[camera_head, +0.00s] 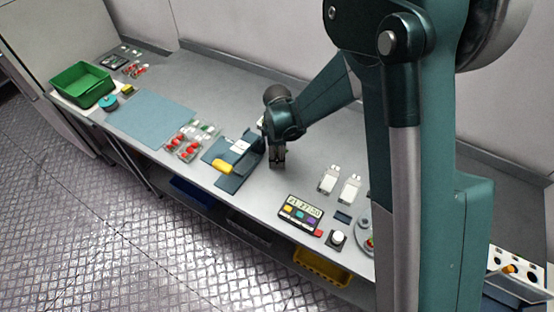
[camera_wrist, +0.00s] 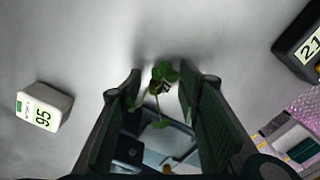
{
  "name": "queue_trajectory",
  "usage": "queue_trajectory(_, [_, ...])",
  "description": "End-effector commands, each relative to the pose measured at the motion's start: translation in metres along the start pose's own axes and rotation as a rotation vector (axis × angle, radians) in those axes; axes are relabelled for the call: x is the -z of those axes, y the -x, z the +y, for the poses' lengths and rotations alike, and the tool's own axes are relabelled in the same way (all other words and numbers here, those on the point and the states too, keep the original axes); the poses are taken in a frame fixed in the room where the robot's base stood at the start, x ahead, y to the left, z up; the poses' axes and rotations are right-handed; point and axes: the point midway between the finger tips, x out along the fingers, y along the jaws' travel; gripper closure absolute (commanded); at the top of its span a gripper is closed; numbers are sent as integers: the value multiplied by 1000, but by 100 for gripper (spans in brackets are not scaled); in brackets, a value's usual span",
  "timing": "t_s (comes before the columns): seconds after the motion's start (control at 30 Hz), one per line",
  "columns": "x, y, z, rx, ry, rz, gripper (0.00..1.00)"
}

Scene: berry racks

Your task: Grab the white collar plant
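A small plant with green leaves (camera_wrist: 163,74) shows in the wrist view, between the two fingers of my gripper (camera_wrist: 170,92). A small pale-brown part lies under its leaves; I cannot make out a white collar. The fingers stand apart on either side of the plant, with visible gaps, so my gripper is open. In the head view my gripper (camera_head: 277,160) points down, low over the grey bench, just right of a dark teal stand (camera_head: 232,178). The plant is not clearly visible in that view.
The stand bears a yellow piece (camera_head: 222,166) and a white label. White devices (camera_head: 328,181) and a display box (camera_head: 300,212) lie to the right. Berry packs (camera_head: 188,142), a blue mat (camera_head: 150,115) and a green crate (camera_head: 82,85) are left. The bench behind the gripper is mostly clear.

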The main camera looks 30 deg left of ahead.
Motion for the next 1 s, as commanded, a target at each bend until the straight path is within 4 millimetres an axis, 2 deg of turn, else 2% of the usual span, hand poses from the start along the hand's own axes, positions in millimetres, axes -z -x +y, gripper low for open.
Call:
queue_trajectory(0.63, [0,-3,0,0,0,0,66])
queue_trajectory(0.83, [0,-3,0,0,0,0,91])
queue_trajectory(1.0, [0,-3,0,0,0,0,91])
